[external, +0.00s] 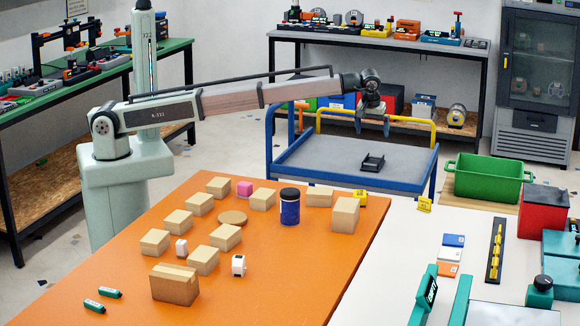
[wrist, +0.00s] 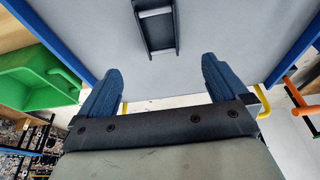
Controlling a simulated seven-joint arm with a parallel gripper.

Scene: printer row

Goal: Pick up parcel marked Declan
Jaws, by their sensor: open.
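Several brown cardboard parcels stand on the orange table (external: 290,262). They include a large one at the front (external: 175,284), a tall one at the right (external: 345,214) and smaller ones such as this parcel (external: 155,242). No name is readable on any of them, so I cannot tell which is marked Declan. My gripper (external: 373,124) is open and empty, above the grey top of the blue cart, beyond the table's far edge. In the wrist view its two blue fingers (wrist: 158,88) are spread apart with nothing between them.
A black holder (external: 373,163) lies on the blue cart (external: 310,168); it also shows in the wrist view (wrist: 157,28). A green crate (external: 487,180) is at the right.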

